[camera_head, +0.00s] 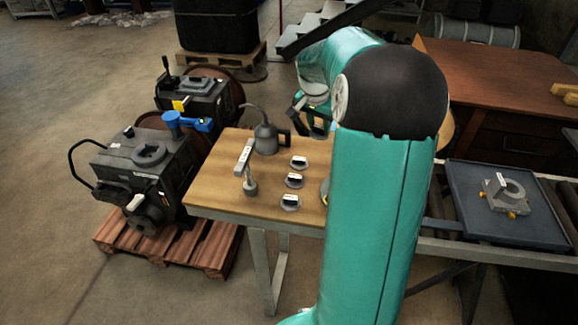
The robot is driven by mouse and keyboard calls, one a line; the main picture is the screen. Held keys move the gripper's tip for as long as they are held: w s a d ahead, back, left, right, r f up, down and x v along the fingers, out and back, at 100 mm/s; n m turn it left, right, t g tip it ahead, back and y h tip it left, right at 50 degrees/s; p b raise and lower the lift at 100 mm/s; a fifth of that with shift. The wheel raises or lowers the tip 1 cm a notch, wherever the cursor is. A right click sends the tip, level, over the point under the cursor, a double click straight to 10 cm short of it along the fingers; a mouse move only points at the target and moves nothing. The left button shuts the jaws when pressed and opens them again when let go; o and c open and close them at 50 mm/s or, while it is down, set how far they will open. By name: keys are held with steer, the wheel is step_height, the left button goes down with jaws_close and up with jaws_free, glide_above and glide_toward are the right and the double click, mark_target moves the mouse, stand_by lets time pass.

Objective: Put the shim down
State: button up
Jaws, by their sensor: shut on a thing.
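My gripper (314,122) shows as dark fingers at the left edge of my teal arm, over the back right of the wooden workbench (220,198). It is shut on the shim, but the shim itself is too small and too covered to make out. My arm hides the right part of the bench.
A grey oil can (266,138), a labelled pale bar (243,157) and a small grey fitting (250,184) stand on the bench's left. A blue-grey tray (470,220) holding a bracket (504,194) is right. Bare wood shows front left.

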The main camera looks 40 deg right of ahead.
steer(key=shift+s+r, duration=0.15)
steer(key=shift+r, duration=0.05)
steer(key=s+d+f, duration=0.1)
steer(key=d+f, duration=0.2)
steer(key=d, duration=0.1)
steer(key=s+d+f, duration=0.1)
steer(key=d+f, duration=0.2)
steer(key=d, duration=0.1)
steer(key=s+d+f, duration=0.2)
steer(key=d+f, duration=0.1)
steer(key=d, duration=0.1)
steer(key=shift+d, duration=0.15)
steer(key=x, duration=0.3)
steer(key=shift+s+d+f, duration=0.1)
steer(key=shift+s+f, duration=0.1)
steer(key=shift+s, duration=0.05)
steer(key=shift+f, duration=0.4)
steer(key=shift+f, duration=0.1)
steer(key=o, duration=1)
